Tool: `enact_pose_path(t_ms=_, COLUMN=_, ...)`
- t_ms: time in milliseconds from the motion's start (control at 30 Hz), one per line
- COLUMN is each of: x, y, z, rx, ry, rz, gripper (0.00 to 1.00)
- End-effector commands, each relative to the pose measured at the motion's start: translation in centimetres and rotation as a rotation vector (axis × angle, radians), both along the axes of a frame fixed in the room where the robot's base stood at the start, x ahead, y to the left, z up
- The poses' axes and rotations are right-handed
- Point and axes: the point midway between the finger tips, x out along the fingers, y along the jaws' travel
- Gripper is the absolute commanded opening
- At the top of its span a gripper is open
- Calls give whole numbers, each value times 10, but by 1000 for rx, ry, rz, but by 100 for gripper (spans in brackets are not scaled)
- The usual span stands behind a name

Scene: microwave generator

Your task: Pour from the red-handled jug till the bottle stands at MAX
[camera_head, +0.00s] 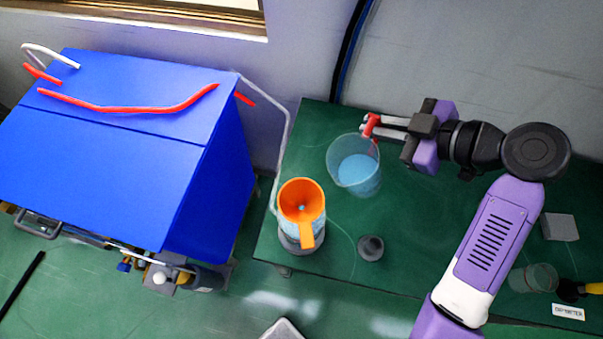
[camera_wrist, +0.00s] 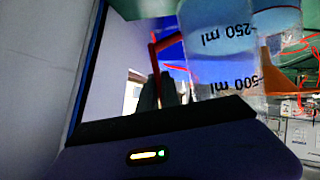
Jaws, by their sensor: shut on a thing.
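The clear jug (camera_head: 354,180) holds blue liquid and has a red handle (camera_head: 370,126). My gripper (camera_head: 378,124) is shut on that handle, at the far side of the green bench. In the wrist view the jug (camera_wrist: 222,65) shows 250 ml and 500 ml marks, and its handle (camera_wrist: 154,62) runs down toward the fingers. The orange funnel (camera_head: 302,198) sits in the bottle (camera_head: 290,227), to the left of and nearer than the jug, with a gap between them. The funnel hides most of the bottle; its level and MAX mark cannot be read. No stream of liquid shows.
A grey cap-like piece (camera_head: 370,247) lies right of the bottle on the green bench (camera_head: 335,225). A glass beaker (camera_head: 540,277), a grey block (camera_head: 559,227) and a labelled card (camera_head: 568,312) are at the right. A blue generator housing (camera_head: 110,150) stands left of the bench.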

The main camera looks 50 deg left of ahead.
Motion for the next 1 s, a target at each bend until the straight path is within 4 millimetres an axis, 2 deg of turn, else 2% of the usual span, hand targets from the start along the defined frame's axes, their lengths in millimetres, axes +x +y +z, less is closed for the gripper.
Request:
enact_pose_path(t_ms=33, x=3, y=-1, z=-10, rx=7, ry=23, rz=-2, gripper=0)
enact_pose_path(t_ms=100, x=7, y=-2, z=-16, rx=19, ry=76, rz=-2, gripper=0)
enact_pose_path(t_ms=433, x=19, y=-4, z=-42, rx=71, ry=291, rz=-2, gripper=0)
enact_pose_path(t_ms=700, x=22, y=-5, z=-48, rx=86, ry=362, rz=0, gripper=0)
enact_pose_path(t_ms=1000, x=22, y=-5, z=-48, rx=87, ry=367, rz=-1, gripper=0)
